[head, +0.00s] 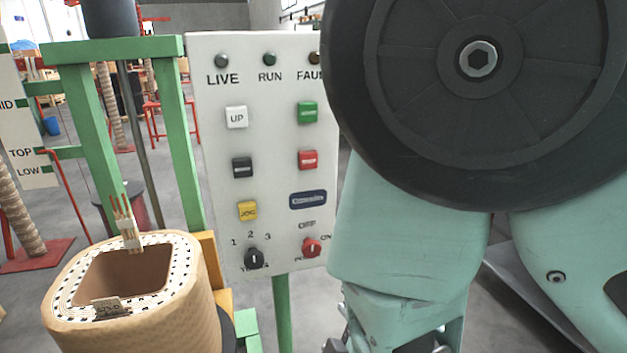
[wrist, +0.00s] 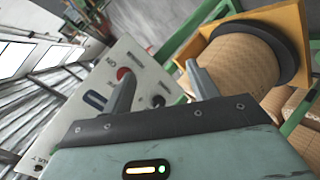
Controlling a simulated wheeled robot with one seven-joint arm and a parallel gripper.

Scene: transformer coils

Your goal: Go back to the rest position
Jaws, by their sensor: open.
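My gripper (wrist: 157,88) is open and empty in the wrist view, its two grey fingers apart. The white control panel (wrist: 100,115) lies beyond the left finger, and a paper-wrapped coil (wrist: 240,65) is beyond the right finger. In the head view my arm covers the right half, and the gripper's fingers are hidden or cut off at the bottom. The control panel (head: 225,150) stands left of my arm, with LIVE, RUN and partly hidden FAULT lamps, several push buttons, a black knob (head: 254,258) and a red knob (head: 311,247). I cannot tell whether a finger touches the panel.
A paper-wrapped coil (head: 130,310) with a rectangular opening stands at the lower left, close to the panel. Green frame posts (head: 180,140) rise behind it. A red stand (head: 35,255) is further left. Grey floor (head: 75,205) shows between them.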

